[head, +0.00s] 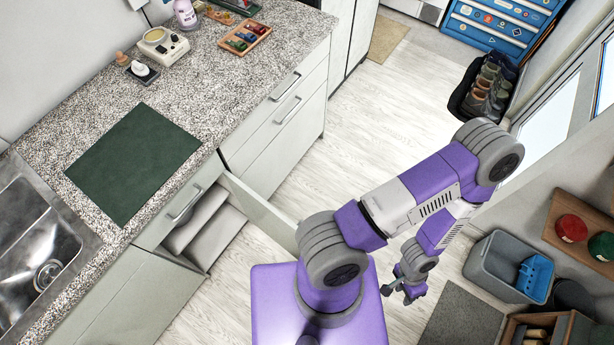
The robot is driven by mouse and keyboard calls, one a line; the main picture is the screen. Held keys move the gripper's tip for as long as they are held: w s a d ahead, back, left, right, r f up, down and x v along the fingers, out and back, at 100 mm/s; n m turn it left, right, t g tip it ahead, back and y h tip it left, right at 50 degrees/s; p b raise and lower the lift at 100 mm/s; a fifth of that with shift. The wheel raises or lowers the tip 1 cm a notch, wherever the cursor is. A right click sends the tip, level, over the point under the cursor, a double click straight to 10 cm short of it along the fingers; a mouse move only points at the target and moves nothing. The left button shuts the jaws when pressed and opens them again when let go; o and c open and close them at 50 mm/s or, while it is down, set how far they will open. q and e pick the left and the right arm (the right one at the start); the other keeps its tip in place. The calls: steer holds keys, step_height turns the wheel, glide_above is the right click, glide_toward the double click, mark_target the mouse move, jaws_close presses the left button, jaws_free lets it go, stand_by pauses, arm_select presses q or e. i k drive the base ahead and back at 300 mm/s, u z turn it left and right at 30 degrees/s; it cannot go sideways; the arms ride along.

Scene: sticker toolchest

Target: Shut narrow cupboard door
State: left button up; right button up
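The narrow cupboard door (258,212) stands swung open from the counter front, sticking out over the floor. Its far end passes behind my arm. The narrow cupboard (212,236) is open below a drawer (180,205) with a bar handle, and pale shelves show inside. My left gripper (397,295) hangs over the floor to the right of the door, well apart from it. Its fingers look small and spread, with nothing between them. My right gripper is not in view.
A granite counter (205,85) with a green mat (135,160) and a sink (35,250) runs along the left. A grey bin (500,265), a dark mat (460,318) and a shoe tray (487,88) stand right. Pale floor (380,125) lies clear between.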

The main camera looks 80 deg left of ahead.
mark_target(275, 224)
steer(key=i, duration=0.65)
steer(key=u, duration=2.05)
steer(key=i, duration=0.1)
steer(key=z, duration=0.1)
steer(key=i, duration=2.55)
steer(key=u, duration=4)
steer(key=i, duration=0.5)
